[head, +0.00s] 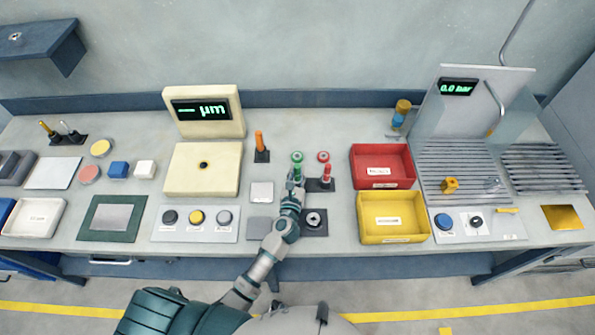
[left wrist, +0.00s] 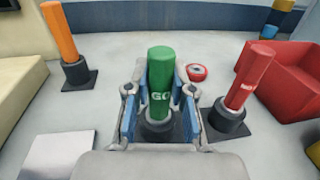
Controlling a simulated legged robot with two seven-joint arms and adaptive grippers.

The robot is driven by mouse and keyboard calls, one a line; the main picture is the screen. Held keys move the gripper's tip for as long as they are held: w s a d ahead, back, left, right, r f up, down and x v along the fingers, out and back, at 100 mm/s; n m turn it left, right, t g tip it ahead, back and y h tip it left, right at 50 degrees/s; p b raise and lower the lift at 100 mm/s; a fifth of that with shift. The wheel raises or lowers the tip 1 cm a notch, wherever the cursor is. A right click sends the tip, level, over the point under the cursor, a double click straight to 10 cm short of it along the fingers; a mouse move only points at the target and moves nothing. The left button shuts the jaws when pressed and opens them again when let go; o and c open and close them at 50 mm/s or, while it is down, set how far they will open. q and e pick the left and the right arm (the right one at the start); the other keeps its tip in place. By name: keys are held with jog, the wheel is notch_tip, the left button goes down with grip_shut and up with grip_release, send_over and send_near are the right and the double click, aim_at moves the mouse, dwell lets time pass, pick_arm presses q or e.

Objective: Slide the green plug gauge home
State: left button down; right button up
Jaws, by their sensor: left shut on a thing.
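The green plug gauge (left wrist: 160,75), marked GO, stands upright between the fingers of my left gripper (left wrist: 158,105) in the left wrist view. The gripper is shut on it. Its lower end meets a dark round holder (left wrist: 157,131); how deep it sits is hidden by the fingers. In the head view my left gripper (head: 294,184) covers the lower part of the green gauge (head: 297,170). A red gauge (left wrist: 249,78) stands in its own black holder (left wrist: 227,120) just to the right. My right gripper is not in view.
An orange gauge (head: 260,141) stands to the left. A small red round piece (head: 323,156) lies behind. Red (head: 382,184) and yellow (head: 393,239) bins stand right. A black block with a metal ring (head: 314,222) lies in front. Grey pads lie left of the gripper.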

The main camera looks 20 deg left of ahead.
pick_arm(q)
jog(key=shift+f, duration=0.15)
jog(key=c, duration=0.9)
grip_release()
jog(key=s, duration=0.4)
jog(key=s+d, duration=0.1)
jog(key=s, duration=0.7)
jog(key=shift+d, duration=0.25)
